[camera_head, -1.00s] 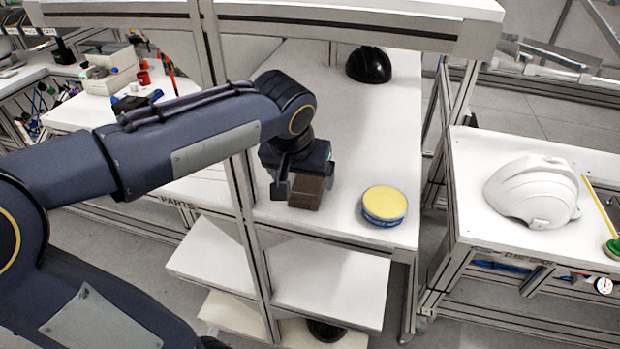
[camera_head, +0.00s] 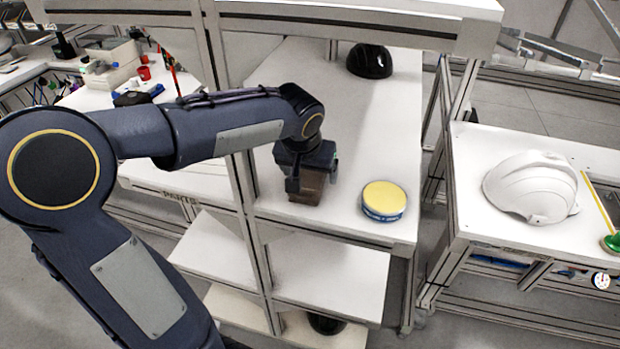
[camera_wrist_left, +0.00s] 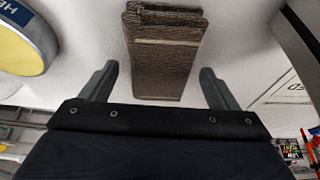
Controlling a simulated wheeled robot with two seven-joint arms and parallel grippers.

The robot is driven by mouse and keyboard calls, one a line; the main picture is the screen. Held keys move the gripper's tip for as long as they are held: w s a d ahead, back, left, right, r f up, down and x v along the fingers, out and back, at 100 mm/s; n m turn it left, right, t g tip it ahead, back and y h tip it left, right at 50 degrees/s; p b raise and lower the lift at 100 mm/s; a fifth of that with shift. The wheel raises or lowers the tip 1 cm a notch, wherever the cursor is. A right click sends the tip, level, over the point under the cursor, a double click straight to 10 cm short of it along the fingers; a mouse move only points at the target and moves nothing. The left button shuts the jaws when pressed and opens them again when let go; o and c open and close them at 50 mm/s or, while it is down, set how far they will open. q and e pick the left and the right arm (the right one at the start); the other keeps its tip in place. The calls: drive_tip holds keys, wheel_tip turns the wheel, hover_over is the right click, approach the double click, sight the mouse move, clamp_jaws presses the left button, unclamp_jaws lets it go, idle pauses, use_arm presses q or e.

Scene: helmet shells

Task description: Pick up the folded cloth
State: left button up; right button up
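The folded cloth (camera_head: 308,188) is a brown, block-like bundle on the white shelf top, partly hidden by my left gripper in the head view. In the left wrist view the folded cloth (camera_wrist_left: 163,60) lies between the two fingers, with a gap on each side. My left gripper (camera_head: 311,180) is open above and around the cloth; its fingers show apart in the left wrist view (camera_wrist_left: 160,85). My right gripper is not in view.
A round tin with a yellow top (camera_head: 384,198) stands just right of the cloth. A black helmet shell (camera_head: 369,61) sits at the back. An upright post (camera_head: 243,190) stands left of the gripper. A white helmet (camera_head: 532,187) is on the right table.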

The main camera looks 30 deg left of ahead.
sight(309, 176)
use_arm(q)
drive_tip(key=c, duration=0.9)
drive_tip(key=shift+r, duration=0.1)
drive_tip(key=shift+r, duration=0.5)
wheel_tip(309, 176, up, 2)
drive_tip(key=shift+r, duration=0.15)
drive_tip(key=s+d+r, duration=0.2)
drive_tip(key=s+r, duration=0.1)
drive_tip(key=s, duration=0.1)
drive_tip(key=s+d+r, duration=0.2)
drive_tip(key=s+r, duration=0.1)
drive_tip(key=s, duration=0.1)
drive_tip(key=s+d+r+b, duration=0.1)
drive_tip(key=s+d+r, duration=0.2)
drive_tip(key=s, duration=0.1)
drive_tip(key=shift+r, duration=0.3)
